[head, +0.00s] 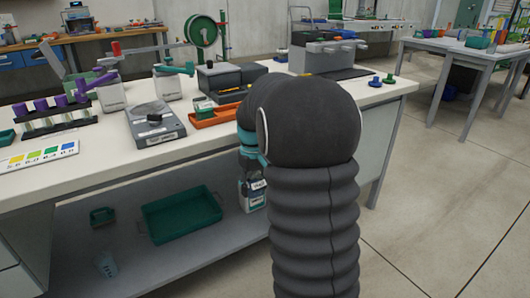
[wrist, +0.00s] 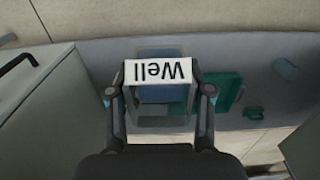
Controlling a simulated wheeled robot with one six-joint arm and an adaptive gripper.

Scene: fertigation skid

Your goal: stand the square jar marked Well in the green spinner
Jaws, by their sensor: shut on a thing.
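The square jar marked Well (wrist: 158,72) is between my two fingers in the wrist view, its white label reading upside down. Its body below the label looks bluish. My gripper (wrist: 158,98) is shut on it. In the head view the jar (head: 252,193) hangs below my dark arm, in front of the bench's front edge; my arm hides part of the gripper. I cannot tell for sure which thing is the green spinner; a round green reel (head: 201,31) stands at the back of the bench.
The lower shelf holds a green tray (head: 183,216), a small green holder (head: 103,216) and a clear bluish vessel (head: 106,264). The bench top carries a grey scale (head: 155,124), an orange tray (head: 216,117), a tube rack (head: 56,127) and a colour card (head: 38,156). Floor at right is free.

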